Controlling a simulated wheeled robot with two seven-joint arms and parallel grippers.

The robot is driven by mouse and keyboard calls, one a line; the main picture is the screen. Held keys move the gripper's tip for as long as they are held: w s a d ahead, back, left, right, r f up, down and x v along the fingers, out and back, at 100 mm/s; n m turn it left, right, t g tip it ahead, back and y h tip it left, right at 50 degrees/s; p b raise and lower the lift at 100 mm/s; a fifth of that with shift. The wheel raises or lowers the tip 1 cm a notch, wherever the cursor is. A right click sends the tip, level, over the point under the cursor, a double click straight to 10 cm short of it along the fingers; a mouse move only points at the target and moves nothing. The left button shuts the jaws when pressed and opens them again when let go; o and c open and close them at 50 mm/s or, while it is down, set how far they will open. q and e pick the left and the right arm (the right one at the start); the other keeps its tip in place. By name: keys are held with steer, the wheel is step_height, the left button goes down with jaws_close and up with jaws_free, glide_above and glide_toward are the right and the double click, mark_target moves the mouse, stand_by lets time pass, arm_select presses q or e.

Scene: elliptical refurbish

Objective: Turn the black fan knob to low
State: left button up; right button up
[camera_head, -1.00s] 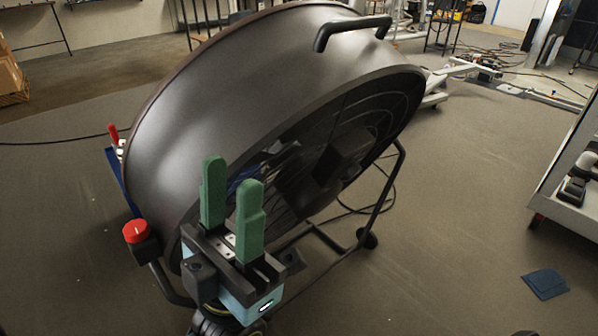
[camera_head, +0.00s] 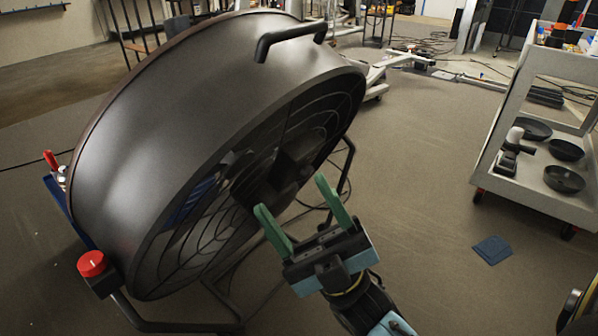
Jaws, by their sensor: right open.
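A large black drum fan (camera_head: 165,120) stands tilted on a tube frame in the left half of the head view. A knob with a red top (camera_head: 92,263) sits on a small black box at the fan's lower left; no black knob can be made out. My right gripper (camera_head: 297,213) is open and empty, its two green fingers pointing up and left in front of the fan's grille. It is well to the right of the red-topped knob and apart from it. My left gripper is not in view.
A grey cart (camera_head: 535,195) with several black pans stands at the right. A dark blue cloth (camera_head: 492,250) lies on the floor. A black handle (camera_head: 290,38) rises from the fan's top. A blue item with a red handle (camera_head: 51,160) is behind the fan at left.

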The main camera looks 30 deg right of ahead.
steer(key=w+d+f+n+g+h+p, duration=0.2)
steer(key=w+d+f+n+g+h, duration=0.1)
steer(key=w+f+n, duration=0.4)
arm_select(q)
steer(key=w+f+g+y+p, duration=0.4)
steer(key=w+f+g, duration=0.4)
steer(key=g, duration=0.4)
arm_select(e)
steer(key=n+g+h, duration=0.3)
steer(key=n+h, duration=0.8)
steer(key=n, duration=0.4)
glide_toward(310, 175)
steer(key=b+x, duration=0.2)
steer(key=x, duration=0.5)
steer(key=shift+w+f, duration=0.2)
steer(key=shift+w, duration=0.2)
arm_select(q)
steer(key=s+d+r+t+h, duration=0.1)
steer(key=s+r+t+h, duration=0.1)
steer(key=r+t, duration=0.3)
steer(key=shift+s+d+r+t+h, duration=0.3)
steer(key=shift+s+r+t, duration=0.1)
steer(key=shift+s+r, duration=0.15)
arm_select(e)
steer(key=shift+w+a, duration=0.2)
steer(key=shift+w, duration=0.3)
